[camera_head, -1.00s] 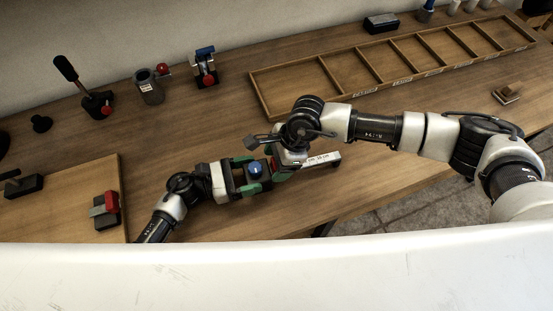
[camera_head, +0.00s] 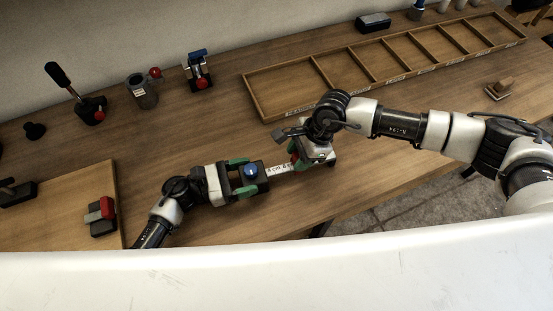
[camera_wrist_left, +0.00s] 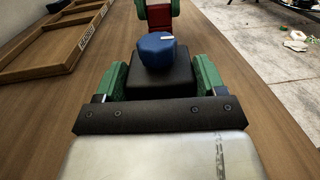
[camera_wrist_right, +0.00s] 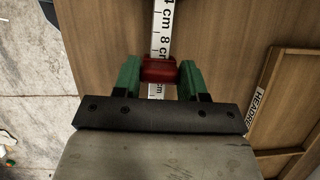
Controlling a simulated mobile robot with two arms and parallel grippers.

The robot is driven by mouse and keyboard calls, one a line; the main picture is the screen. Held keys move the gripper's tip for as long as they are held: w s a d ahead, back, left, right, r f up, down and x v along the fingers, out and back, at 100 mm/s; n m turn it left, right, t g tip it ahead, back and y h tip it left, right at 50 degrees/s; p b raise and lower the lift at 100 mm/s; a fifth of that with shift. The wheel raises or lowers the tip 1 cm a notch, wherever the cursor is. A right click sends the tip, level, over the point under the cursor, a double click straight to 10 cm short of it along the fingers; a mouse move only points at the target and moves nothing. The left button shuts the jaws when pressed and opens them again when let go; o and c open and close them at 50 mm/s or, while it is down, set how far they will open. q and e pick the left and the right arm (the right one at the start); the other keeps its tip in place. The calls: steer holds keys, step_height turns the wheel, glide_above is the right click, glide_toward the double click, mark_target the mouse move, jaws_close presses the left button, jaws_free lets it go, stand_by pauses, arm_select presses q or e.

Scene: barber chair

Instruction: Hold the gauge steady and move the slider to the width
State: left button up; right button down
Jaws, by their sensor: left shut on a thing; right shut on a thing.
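The gauge has a black block (camera_head: 264,174) with a blue knob (camera_head: 251,170) at its left end and a white scale bar (camera_head: 280,169) running to the right. My left gripper (camera_head: 248,177) is shut on the black block; in the left wrist view its green fingers flank the block (camera_wrist_left: 155,80). My right gripper (camera_head: 300,158) is shut on the red slider (camera_wrist_right: 159,70), partway along the bar. In the right wrist view "4 cm" and "8 cm" show on the bar (camera_wrist_right: 161,30) beyond the slider. The slider's exact reading cannot be told.
A long divided wooden tray (camera_head: 262,105) lies behind the right gripper. Several tools stand along the back. The table's front edge is close to the gauge.

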steer(key=d, duration=0.2)
steer(key=w+d, duration=0.1)
steer(key=d, duration=0.2)
steer(key=shift+w+d, duration=0.15)
arm_select(q)
steer(key=shift+a, duration=0.1)
arm_select(e)
steer(key=shift+d, duration=0.15)
steer(key=shift+w, duration=0.1)
steer(key=c, duration=0.6)
jaws_free()
steer(key=shift+r, duration=0.1)
steer(key=s+v, duration=0.1)
steer(key=v, duration=1)
steer(key=shift+w+r, duration=0.4)
steer(key=shift+w, duration=0.05)
steer(key=shift+d, duration=0.1)
